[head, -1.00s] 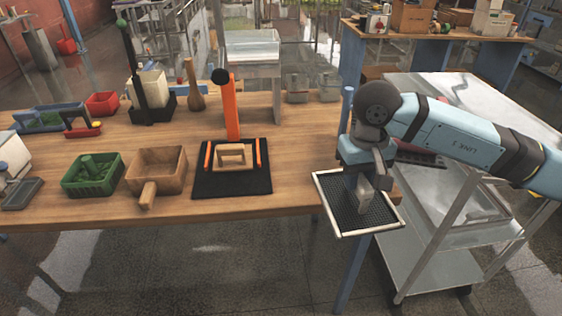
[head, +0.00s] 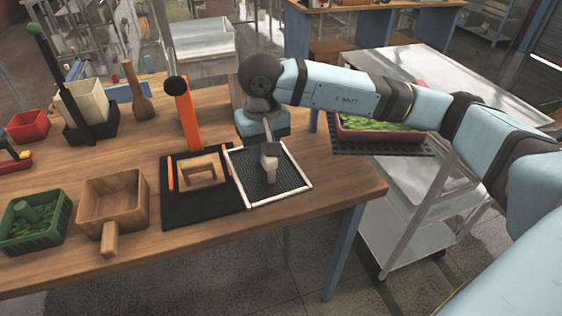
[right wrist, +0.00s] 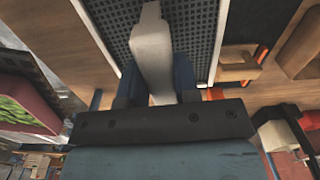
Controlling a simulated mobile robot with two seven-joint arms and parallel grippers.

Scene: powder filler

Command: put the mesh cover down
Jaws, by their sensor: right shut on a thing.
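The mesh cover (head: 290,181), a dark mesh panel in a white frame with a pale upright handle, is at the right part of the wooden table (head: 310,215), just right of the black mat (head: 200,216). My right gripper (head: 268,155) is above it and shut on its handle. In the right wrist view the pale handle (right wrist: 151,45) runs between the blue fingers, with the mesh (right wrist: 197,32) beyond. I cannot tell whether the frame touches the table or hovers slightly above it. My left gripper is not in view.
An orange post (head: 186,122) and a small wooden frame (head: 202,171) stand on the mat. A wooden box with a handle (head: 112,203) and a green basket (head: 35,235) are left. A red tray of green pieces (head: 380,128) is behind right. Table is clear front right.

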